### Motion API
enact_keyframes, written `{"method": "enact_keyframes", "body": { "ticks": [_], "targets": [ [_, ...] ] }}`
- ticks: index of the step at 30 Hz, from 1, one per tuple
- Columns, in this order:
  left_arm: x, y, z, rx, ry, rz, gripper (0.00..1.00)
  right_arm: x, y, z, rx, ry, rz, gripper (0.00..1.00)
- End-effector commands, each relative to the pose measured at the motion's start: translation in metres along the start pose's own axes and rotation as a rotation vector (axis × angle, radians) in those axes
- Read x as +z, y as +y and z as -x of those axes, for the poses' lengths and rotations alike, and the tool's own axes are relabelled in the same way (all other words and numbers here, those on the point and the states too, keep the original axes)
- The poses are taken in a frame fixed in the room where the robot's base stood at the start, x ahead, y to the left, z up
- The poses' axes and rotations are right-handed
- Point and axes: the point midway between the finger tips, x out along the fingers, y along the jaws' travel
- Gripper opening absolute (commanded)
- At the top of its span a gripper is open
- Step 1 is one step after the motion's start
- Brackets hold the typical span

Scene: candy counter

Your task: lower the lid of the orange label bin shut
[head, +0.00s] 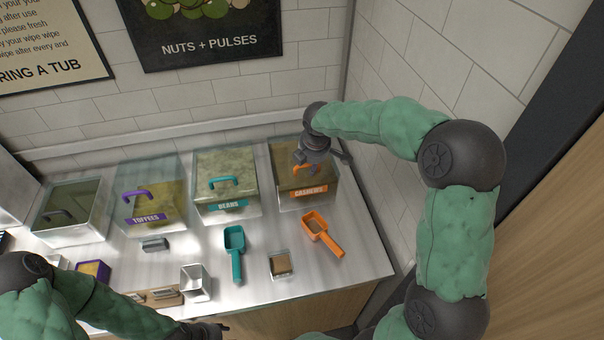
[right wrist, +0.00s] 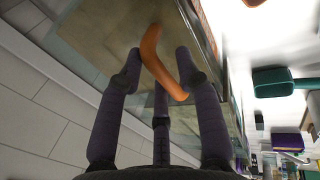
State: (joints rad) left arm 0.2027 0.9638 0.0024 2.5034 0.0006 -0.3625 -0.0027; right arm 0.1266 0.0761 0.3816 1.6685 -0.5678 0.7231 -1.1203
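The orange label bin (head: 322,197), marked CASHEWS, stands at the right end of the counter's row of bins. Its clear lid (head: 283,152) looks about level in the head view; I cannot tell whether a small gap is left under it. My right gripper (head: 302,166) is over the lid at the orange handle (right wrist: 155,60). In the right wrist view, the fingers of my right gripper (right wrist: 156,68) are spread apart on both sides of the handle, not closed on it. My left gripper (head: 215,328) is low at the bottom edge, mostly hidden.
The BEANS bin (head: 226,207) with a teal handle stands just left, then the TOFFEES bin (head: 150,220). An orange scoop (head: 322,233), a teal scoop (head: 235,250) and a small tub (head: 281,264) lie in front. The wall is close on the right.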

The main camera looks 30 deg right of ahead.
Motion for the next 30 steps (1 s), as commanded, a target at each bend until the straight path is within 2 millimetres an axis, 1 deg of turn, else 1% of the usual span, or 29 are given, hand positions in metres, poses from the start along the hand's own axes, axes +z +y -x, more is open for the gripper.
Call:
{"method": "enact_keyframes", "body": {
  "ticks": [1,22,25,30],
  "targets": [
    [0.000,0.001,0.003,0.000,0.000,0.000,0.40,0.000,-0.010,-0.001,-0.029,-0.004,0.002,0.31],
    [0.001,0.015,0.042,0.000,0.000,0.000,0.40,0.000,-0.004,0.063,-0.013,-0.002,0.002,0.31],
    [0.002,0.016,0.045,0.000,0.000,0.000,0.40,0.000,-0.004,0.068,-0.012,-0.002,0.002,0.31],
    [0.002,0.016,0.044,0.000,0.000,0.000,0.40,0.000,-0.004,0.067,-0.012,-0.002,0.002,0.31]
  ]
}}
